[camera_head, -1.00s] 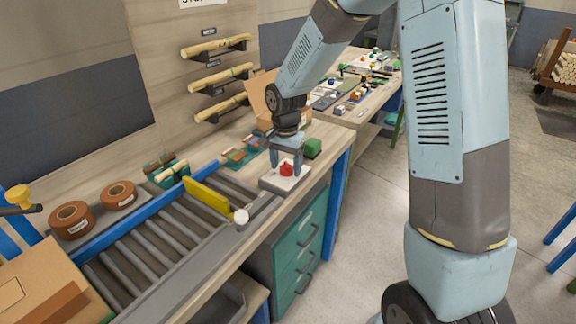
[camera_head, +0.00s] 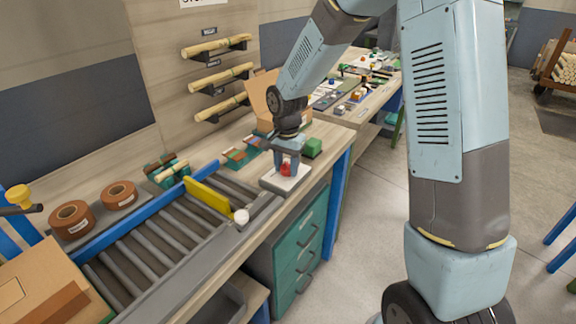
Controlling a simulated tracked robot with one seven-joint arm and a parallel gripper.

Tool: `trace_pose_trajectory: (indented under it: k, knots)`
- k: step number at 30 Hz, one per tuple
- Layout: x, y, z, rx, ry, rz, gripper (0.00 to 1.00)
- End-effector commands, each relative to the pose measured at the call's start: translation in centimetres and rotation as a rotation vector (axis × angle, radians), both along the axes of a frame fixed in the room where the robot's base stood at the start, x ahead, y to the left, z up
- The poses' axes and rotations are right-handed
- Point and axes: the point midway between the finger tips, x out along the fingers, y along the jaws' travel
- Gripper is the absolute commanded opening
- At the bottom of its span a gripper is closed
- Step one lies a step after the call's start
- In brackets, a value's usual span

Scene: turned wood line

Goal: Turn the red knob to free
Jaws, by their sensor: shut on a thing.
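The red knob (camera_head: 286,169) sits on a white plate (camera_head: 277,183) with a grey base, near the front edge of the bench. My gripper (camera_head: 286,167) points down over it, with its fingers on either side of the knob and shut on it. The fingers partly cover the knob, so its pointing direction and any markings cannot be made out.
A roller conveyor (camera_head: 165,235) with a yellow bar (camera_head: 207,196) and a white round knob (camera_head: 241,216) lies to the left. An open cardboard box (camera_head: 263,96) stands behind.

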Motion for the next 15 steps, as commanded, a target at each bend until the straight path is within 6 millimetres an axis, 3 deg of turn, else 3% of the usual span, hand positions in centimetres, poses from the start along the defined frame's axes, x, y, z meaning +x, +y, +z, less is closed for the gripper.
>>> trace_pose_trajectory:
  k: [8, 15]
  knots:
    - [0.03, -0.12, -0.06, -0.008, 0.004, 0.030, 0.13]
    - [0.01, -0.14, -0.06, -0.008, 0.004, 0.167, 0.13]
